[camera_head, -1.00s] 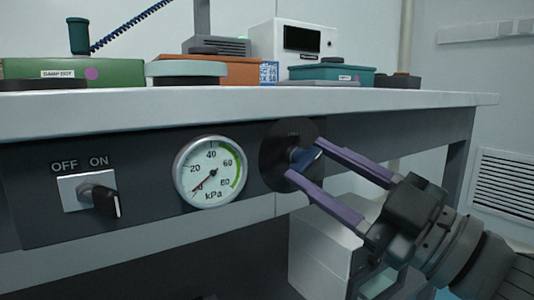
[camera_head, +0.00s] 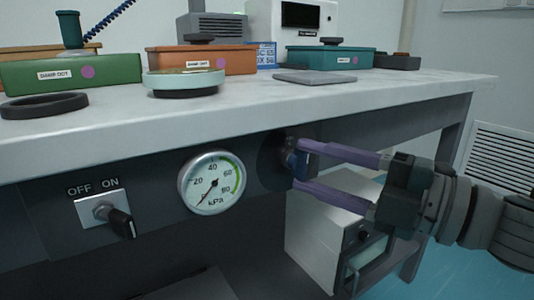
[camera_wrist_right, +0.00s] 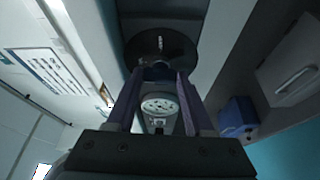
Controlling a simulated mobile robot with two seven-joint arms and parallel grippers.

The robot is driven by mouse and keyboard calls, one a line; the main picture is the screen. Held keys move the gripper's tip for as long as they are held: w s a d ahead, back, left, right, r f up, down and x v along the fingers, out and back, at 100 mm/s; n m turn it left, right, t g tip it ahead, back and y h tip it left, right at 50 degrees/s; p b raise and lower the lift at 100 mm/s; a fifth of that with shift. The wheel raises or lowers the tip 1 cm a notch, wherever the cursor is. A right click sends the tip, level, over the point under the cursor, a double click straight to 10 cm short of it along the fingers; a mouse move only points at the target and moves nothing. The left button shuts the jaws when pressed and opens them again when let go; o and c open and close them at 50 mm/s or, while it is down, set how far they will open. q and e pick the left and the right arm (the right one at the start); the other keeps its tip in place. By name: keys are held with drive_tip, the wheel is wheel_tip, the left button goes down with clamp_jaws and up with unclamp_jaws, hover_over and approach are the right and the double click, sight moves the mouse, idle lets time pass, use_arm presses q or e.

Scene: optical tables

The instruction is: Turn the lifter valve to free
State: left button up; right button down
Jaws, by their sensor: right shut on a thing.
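The lifter valve is a dark round plate (camera_head: 269,166) with a small blue handle (camera_head: 301,163), on the front panel under the tabletop, right of the gauge. My right gripper (camera_head: 299,164) comes in from the right with its purple fingers above and below the handle, shut on it. The right wrist view also shows the dark plate (camera_wrist_right: 161,44) beyond the fingertips, with the handle (camera_wrist_right: 159,71) between them. The fingers partly hide the handle, and I cannot read any valve label. My left gripper is not in view.
A round kPa gauge (camera_head: 212,183), needle low, and an OFF/ON switch (camera_head: 109,213) sit left on the panel. The tabletop (camera_head: 330,99) above holds green, orange and teal boxes. A white cabinet (camera_head: 322,226) stands below the gripper.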

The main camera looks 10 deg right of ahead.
drive_tip(key=shift+r+n+p, duration=0.1)
drive_tip(key=shift+n+p, duration=0.2)
drive_tip(key=shift+n, duration=0.2)
drive_tip(key=shift+c, duration=1.4)
unclamp_jaws()
drive_tip(key=p+v, duration=0.1)
drive_tip(key=v, duration=0.9)
drive_tip(key=shift+r, duration=0.2)
